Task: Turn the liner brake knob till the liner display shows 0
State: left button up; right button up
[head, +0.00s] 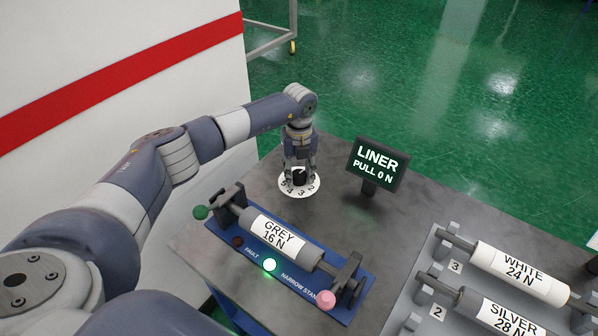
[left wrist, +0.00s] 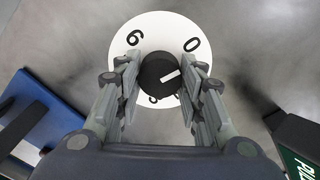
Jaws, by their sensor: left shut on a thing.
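The liner display (head: 376,165) is a dark tilted screen on a short post; it reads "LINER PULL 0 N". The liner brake knob (head: 299,174) is black and stands on a round white numbered dial (head: 299,192). In the left wrist view the knob (left wrist: 158,74) has a white pointer line that points right and slightly up, below the 0 mark. My left gripper (head: 299,168) points down with its fingers shut on the sides of the knob. The fingers hide part of the dial's numbers. My right gripper is not in view.
A blue narrow stand (head: 220,231) in front of the dial holds a roll (head: 279,236) labelled GREY 16 N. Its green lamp (head: 269,265) is lit; the fault lamp (head: 237,241) is dark. A grey rack (head: 408,292) at right holds WHITE (head: 519,272) and SILVER (head: 503,316) rolls.

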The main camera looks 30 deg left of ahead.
aim_at(299, 174)
pick_arm(q)
jog(key=shift+n, duration=0.7)
jog(key=o, duration=1.1)
jog(key=shift+c, duration=0.2)
jog(key=shift+r, duration=0.1)
notch_tip(299, 174, up, 12)
